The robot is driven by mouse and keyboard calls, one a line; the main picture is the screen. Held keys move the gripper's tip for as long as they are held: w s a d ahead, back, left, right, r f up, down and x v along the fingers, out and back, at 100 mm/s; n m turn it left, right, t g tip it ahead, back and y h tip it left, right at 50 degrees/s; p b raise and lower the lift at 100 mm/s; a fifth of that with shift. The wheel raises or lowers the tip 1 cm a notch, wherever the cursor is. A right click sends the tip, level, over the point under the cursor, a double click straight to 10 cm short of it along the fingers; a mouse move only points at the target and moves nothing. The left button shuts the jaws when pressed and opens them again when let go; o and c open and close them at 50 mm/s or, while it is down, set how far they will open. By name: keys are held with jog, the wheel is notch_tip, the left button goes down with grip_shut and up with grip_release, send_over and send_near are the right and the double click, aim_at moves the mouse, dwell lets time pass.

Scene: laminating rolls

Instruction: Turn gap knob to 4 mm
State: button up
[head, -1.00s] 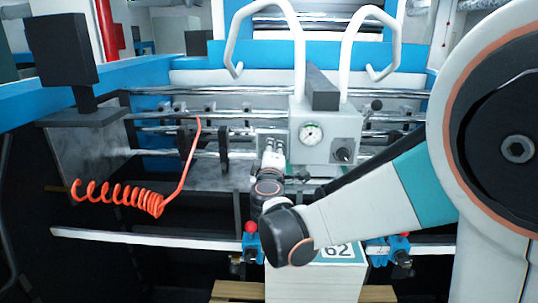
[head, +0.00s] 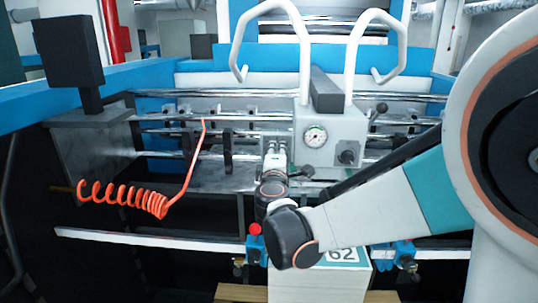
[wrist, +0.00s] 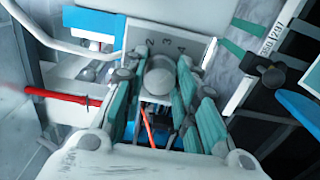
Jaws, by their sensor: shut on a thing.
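The gap knob (wrist: 159,76) is a round grey knob in the wrist view.
A coiled orange hose (head: 125,195) hangs to the left. Steel rods (head: 180,153) cross behind my gripper. A white bent handle (head: 302,50) rises above the gauge box. A red rod (wrist: 62,97) is left of my fingers in the wrist view. A white stack (head: 320,283) stands below.

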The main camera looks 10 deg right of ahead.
jog(key=o, duration=1.1)
jog(key=shift+c, duration=0.2)
jog(key=v, duration=1.2)
jog(key=shift+s, duration=0.15)
jog(key=s+d+f+m+g+b, duration=0.4)
jog(key=s+d+f+m, duration=0.1)
jog(key=d+f, duration=0.2)
jog(key=s+a+f+m+g+y+b, duration=0.2)
jog(key=s+f+m+g+b, duration=0.1)
jog(key=s+f, duration=0.4)
jog(key=s+a+f+m+g+y+b, duration=0.1)
jog(key=s+f+m+g+y+b, duration=0.2)
jog(key=s+f+m, duration=0.3)
jog(key=s+f, duration=0.2)
jog(key=s, duration=0.2)
jog(key=shift+s+a+y, duration=0.3)
jog(key=shift+s+a, duration=0.05)
jog(key=shift+a, duration=0.05)
